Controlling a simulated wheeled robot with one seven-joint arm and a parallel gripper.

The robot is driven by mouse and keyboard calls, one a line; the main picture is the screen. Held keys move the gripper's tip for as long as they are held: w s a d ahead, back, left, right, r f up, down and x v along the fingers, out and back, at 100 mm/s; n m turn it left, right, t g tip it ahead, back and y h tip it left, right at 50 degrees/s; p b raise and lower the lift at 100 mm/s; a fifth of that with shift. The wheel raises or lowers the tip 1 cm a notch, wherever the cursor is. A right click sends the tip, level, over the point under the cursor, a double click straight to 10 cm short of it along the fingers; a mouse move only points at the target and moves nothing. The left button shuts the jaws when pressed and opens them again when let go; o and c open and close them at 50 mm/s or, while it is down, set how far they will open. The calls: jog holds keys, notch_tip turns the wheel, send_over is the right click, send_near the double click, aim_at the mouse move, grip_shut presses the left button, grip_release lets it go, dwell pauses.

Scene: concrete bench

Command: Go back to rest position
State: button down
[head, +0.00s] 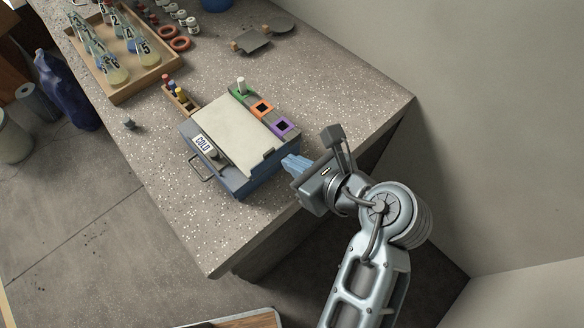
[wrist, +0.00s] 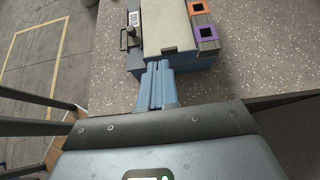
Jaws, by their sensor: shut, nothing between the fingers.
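My gripper (head: 287,160) is shut and empty, its blue fingers together beside the right end of the cold box. In the wrist view the shut fingers (wrist: 156,75) point at the near side of that box. The cold box (head: 228,182) is blue-grey with a pale lid lying on top, a "COLD" label and a handle on its left side. It also shows in the wrist view (wrist: 190,62). I cannot tell whether the fingertips touch the box.
Green, orange (head: 262,109) and purple (head: 282,125) square holders line the box's back side. A wooden tray (head: 123,96) of numbered flasks stands at the far left. A small rack (head: 180,98) with coloured caps is near the box. The bench's front (head: 211,240) is clear.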

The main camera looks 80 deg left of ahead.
jog(key=shift+d, duration=0.1)
dwell(0.6)
jog(key=w+d+r+m+t+y, duration=0.1)
jog(key=d+r+m+t+y, duration=0.35)
jog(key=d+m+t, duration=1)
jog(key=w+d+r+m+t+y, duration=0.1)
jog(key=d+r+m+t+y, duration=0.35)
jog(key=d+m, duration=1.1)
jog(key=s+d+m+h, duration=0.4)
jog(key=d+m+h, duration=0.5)
jog(key=m, duration=0.6)
jog(key=s+d+m+t+h, duration=0.1)
jog(key=s+d+m+h, duration=0.4)
jog(key=d+m+h, duration=0.5)
jog(key=m, duration=0.5)
jog(key=shift+t, duration=0.3)
jog(key=shift+s+f, duration=0.1)
